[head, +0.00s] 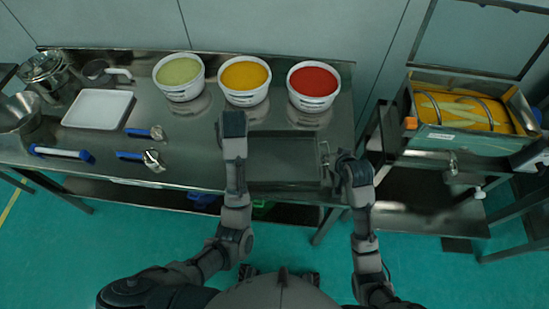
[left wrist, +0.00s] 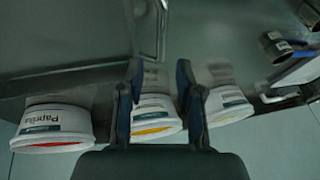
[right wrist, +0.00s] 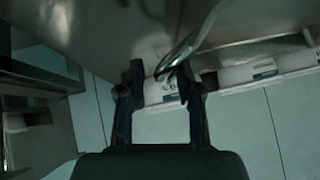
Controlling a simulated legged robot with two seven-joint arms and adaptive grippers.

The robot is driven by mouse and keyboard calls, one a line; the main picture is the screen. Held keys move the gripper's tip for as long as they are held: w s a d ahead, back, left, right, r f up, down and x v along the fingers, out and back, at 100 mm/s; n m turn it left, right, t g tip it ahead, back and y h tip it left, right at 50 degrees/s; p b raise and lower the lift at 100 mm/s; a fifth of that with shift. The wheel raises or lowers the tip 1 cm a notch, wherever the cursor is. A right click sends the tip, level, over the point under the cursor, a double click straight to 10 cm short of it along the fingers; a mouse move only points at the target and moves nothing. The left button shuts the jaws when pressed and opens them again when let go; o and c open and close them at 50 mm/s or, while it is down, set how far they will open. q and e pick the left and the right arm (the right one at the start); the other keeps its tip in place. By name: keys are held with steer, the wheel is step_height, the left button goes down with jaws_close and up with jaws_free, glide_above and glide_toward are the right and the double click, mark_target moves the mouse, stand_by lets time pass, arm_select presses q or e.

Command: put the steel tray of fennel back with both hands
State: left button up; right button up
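A steel tray (head: 282,158) lies on the steel table between my two grippers; its inside looks dark, and I cannot make out any fennel. A wire handle (head: 325,165) stands at its right end, and a handle loop shows in the right wrist view (right wrist: 196,38).
Tubs of green (head: 180,75), yellow (head: 245,80) and red (head: 314,87) powder stand behind the tray. A white tray (head: 97,108), blue-handled tools (head: 62,152) and steel pots (head: 45,70) are at the left. The sieve machine (head: 462,145) stands at the right, beyond a gap.

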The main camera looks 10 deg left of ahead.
steer(key=shift+s+d+r, duration=0.1)
steer(key=shift+s, duration=0.05)
arm_select(q)
steer(key=shift+v, duration=0.9)
arm_select(e)
steer(key=v, duration=1.1)
steer(key=shift+r, duration=0.2)
steer(key=shift+s, duration=0.1)
steer(key=shift+d, duration=0.1)
